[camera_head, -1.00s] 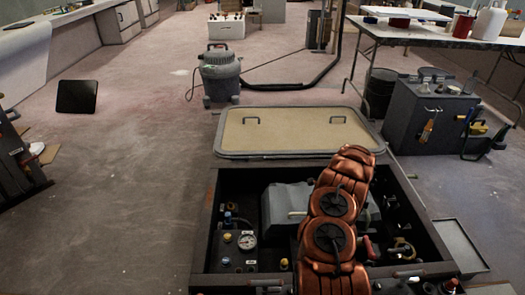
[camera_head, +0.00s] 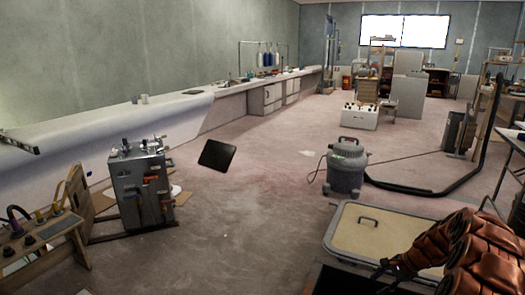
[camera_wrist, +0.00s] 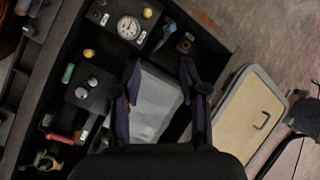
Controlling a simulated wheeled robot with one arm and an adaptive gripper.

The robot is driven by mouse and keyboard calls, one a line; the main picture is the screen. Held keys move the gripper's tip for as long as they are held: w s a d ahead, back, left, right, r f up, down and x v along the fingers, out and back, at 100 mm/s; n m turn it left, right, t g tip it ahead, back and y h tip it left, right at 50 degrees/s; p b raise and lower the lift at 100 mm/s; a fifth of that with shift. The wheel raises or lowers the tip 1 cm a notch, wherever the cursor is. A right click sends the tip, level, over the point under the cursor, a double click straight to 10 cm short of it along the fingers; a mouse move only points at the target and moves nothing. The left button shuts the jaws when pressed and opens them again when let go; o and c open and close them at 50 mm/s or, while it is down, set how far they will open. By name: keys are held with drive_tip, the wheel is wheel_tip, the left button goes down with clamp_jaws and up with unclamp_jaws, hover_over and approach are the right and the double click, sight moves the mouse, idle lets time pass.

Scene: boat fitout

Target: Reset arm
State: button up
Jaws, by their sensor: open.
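My copper-coloured arm shows at the lower right of the head view. My gripper (camera_wrist: 161,78) is in the middle of the wrist view, its two dark fingers spread apart with nothing between them. It hangs above an open dark equipment box (camera_wrist: 225,38). Behind the fingers is a grey casing (camera_wrist: 153,103) inside the box. A round pressure gauge (camera_wrist: 128,27) and several coloured knobs show in the box at the upper left. How far the fingertips are above the casing I cannot tell.
A tan hatch lid (camera_head: 385,236) lies beside the box; it also shows in the wrist view (camera_wrist: 243,112). A grey vacuum (camera_head: 346,168) with a hose stands behind it. A grey tool cabinet (camera_head: 142,186) stands at left.

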drive_tip(key=s+a+r+n+g+p, duration=0.1)
drive_tip(key=s+a+r+n+p, duration=0.3)
drive_tip(key=a+r, duration=0.45)
drive_tip(key=s+a+r+n+g+h+p, duration=0.1)
drive_tip(key=s+a+r+n+p, duration=0.15)
drive_tip(key=s+a+r, duration=0.6)
drive_tip(key=s+a+r+n+g+p, duration=0.1)
drive_tip(key=s+a+r+n+p, duration=0.3)
drive_tip(key=r, duration=0.8)
drive_tip(key=s+r+n+h+p, duration=0.1)
drive_tip(key=s+r+p, duration=0.3)
drive_tip(key=s, duration=0.4)
drive_tip(key=s+r+n+g+h+p, duration=0.1)
drive_tip(key=s+r+p, duration=0.3)
drive_tip(key=s, duration=0.5)
drive_tip(key=s+a+r+n+h+p, duration=0.1)
drive_tip(key=s+r+n+h+p, duration=0.1)
drive_tip(key=s+r, duration=0.5)
drive_tip(key=s+n+p, duration=0.1)
drive_tip(key=s+p, duration=0.1)
drive_tip(key=shift+g+p, duration=0.3)
drive_tip(key=shift+n, duration=0.25)
